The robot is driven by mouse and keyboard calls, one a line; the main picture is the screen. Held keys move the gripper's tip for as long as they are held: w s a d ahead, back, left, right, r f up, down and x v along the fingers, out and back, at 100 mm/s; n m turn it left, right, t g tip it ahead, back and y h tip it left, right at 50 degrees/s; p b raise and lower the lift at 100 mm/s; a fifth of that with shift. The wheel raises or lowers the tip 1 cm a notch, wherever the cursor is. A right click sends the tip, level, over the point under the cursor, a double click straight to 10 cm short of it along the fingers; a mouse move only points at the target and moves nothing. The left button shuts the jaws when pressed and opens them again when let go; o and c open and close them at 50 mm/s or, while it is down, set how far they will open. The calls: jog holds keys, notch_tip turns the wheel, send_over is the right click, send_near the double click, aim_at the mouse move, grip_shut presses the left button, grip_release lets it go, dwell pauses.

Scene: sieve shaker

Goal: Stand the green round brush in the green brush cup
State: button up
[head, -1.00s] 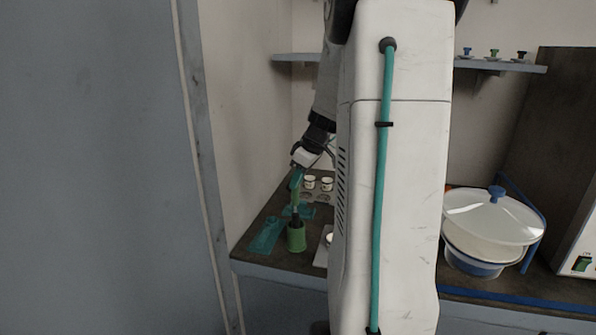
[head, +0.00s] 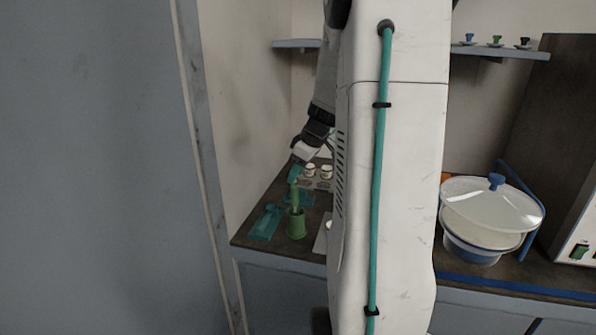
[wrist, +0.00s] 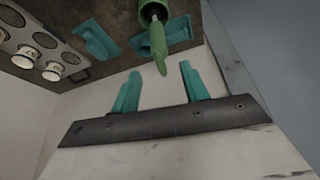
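The green round brush (head: 294,196) stands handle up in the green brush cup (head: 296,226), its lower end hidden inside the cup. In the wrist view the brush handle (wrist: 158,45) points toward my gripper, with part of the cup at the top edge. My gripper (head: 295,173) is above the brush in the head view. In the wrist view the two teal fingers of my gripper (wrist: 161,78) are spread wide, with clear gaps on both sides of the handle's end. Nothing is held.
Teal holders (head: 266,222) lie on the dark bench beside the cup. A tray with small white cups (wrist: 28,56) is close by. A grey panel stands left. A white bowl with a clear lid and blue knob (head: 491,205) sits right. My arm hides the middle of the bench.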

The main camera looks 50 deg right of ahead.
jog(key=shift+r, duration=0.15)
jog(key=v, duration=0.7)
jog(key=shift+s+r, duration=0.2)
dwell(0.7)
